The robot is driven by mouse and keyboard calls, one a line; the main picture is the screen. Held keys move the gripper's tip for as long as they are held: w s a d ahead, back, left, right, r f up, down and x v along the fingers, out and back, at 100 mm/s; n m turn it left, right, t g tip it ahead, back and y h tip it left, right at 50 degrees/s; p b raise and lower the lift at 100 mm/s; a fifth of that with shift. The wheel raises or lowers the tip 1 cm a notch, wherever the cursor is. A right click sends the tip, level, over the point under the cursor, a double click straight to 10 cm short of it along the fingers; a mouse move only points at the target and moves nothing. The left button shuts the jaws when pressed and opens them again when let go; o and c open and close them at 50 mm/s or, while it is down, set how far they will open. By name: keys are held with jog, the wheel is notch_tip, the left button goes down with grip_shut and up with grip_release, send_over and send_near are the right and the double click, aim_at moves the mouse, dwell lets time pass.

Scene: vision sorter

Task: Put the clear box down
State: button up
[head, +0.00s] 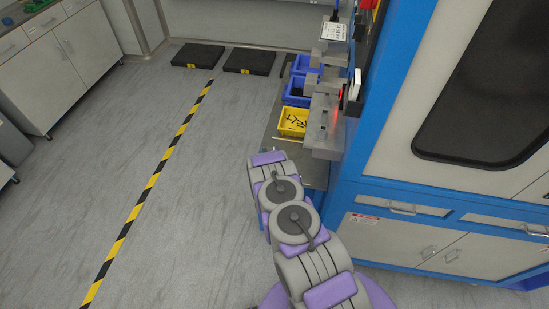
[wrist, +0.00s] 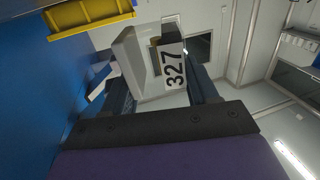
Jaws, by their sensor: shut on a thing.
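The clear box (wrist: 130,58) looks pale and see-through in the wrist view, with a white label reading 327 on one face. It appears tilted in that view. My gripper (wrist: 163,92) is shut on it, with a dark finger on either side of the box. Something small and brownish shows inside the box near the label's upper edge. In the head view my arm reaches up toward the machine's side; I cannot make out the gripper or the box there.
A yellow bin (head: 292,122) with dark parts sits beside the blue-framed machine (head: 392,90); blue bins (head: 297,92) stand behind it. Grey metal blocks (head: 325,125) jut out near the bins. A striped floor line (head: 150,180) runs left, with open floor around it.

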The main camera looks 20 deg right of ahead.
jog(key=shift+d, duration=0.5)
jog(key=d+f+b, duration=0.1)
jog(key=d+f, duration=0.2)
jog(key=shift+d+f, duration=0.4)
jog(key=shift+f, duration=0.2)
jog(key=shift+a+r, duration=0.15)
jog(key=shift+a, duration=1.3)
jog(key=o, duration=0.7)
jog(key=shift+c, duration=0.2)
jog(key=o, duration=0.5)
jog(key=shift+d+f, duration=0.2)
jog(key=shift+d, duration=1)
jog(key=shift+a, duration=0.1)
